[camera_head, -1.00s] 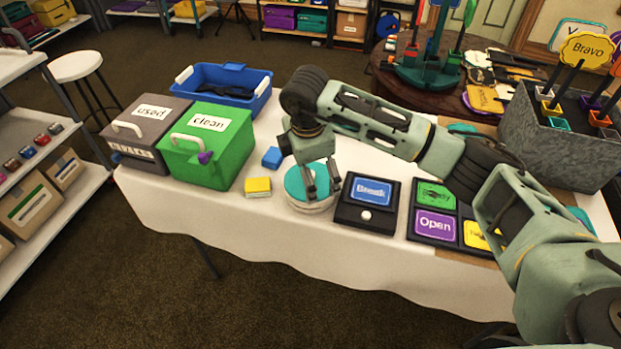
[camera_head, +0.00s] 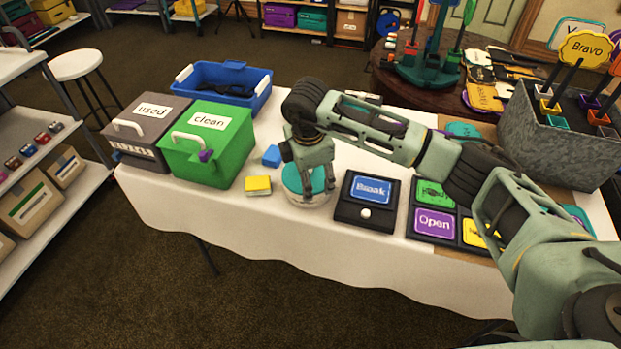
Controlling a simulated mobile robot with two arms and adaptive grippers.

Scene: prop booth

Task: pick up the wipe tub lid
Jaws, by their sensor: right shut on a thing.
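The wipe tub (camera_head: 303,201) is a round white tub standing upright on the white-covered table. Its teal lid (camera_head: 292,180) is on top, level with the rim as far as I can see. My right gripper (camera_head: 318,192) points down over the tub from above, shut on the lid. Its fingers cover the lid's middle and right part, so the exact grip is hidden. My left gripper is not in view.
Left of the tub are a yellow sponge (camera_head: 258,185), a blue block (camera_head: 272,156) and the green "clean" box (camera_head: 212,145). Close on the right is the black "Break" button box (camera_head: 367,201). The table's front edge lies just before the tub.

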